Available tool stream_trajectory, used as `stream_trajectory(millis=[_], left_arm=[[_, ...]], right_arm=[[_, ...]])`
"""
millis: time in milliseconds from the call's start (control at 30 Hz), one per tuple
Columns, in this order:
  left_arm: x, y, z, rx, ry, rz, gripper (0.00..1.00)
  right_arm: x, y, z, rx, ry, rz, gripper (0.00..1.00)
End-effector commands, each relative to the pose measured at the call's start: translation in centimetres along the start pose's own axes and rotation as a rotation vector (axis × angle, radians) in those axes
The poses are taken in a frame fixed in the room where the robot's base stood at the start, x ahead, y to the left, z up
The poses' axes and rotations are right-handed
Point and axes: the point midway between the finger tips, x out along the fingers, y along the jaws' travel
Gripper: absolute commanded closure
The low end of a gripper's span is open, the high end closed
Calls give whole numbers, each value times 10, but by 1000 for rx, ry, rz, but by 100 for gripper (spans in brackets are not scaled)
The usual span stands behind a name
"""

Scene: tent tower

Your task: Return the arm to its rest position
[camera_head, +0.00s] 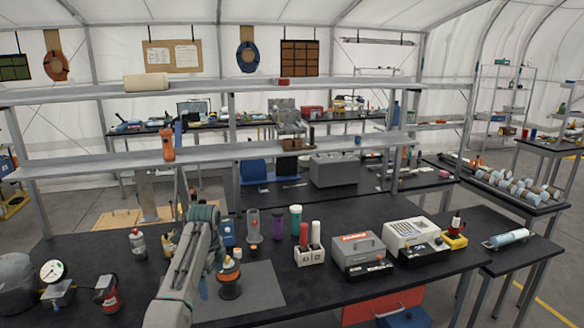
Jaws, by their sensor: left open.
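My left arm comes in from the bottom, left of centre, and reaches up over the black workbench (330,285). My left gripper (183,203) is at the far end of this arm, beyond the teal wrist. Its jaws are open, and I see nothing held in them. The fingers are small and hard to make out against the background. A bottle with an orange and white top and dark base (229,280) stands on a grey mat (262,290) just right of the forearm. My right gripper is not in view.
On the left are a gauge (53,272) and a red canister (107,294). Shelves (200,155) cross behind.

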Motion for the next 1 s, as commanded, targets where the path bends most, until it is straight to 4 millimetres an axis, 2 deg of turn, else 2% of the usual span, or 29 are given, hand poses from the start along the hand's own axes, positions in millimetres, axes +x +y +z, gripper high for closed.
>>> stream_trajectory(millis=[367,567,667,800,1000], left_arm=[[51,32,7,-168,-6,-27,0],[90,66,12,-316,-12,-54,0],[116,95,15,-423,-14,-74,0],[152,150,18,-608,-16,-112,0],[182,238,17,-864,-6,-172,0]], right_arm=[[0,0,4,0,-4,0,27],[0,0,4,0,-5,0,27],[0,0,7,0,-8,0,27],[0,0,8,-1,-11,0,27],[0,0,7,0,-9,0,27]])
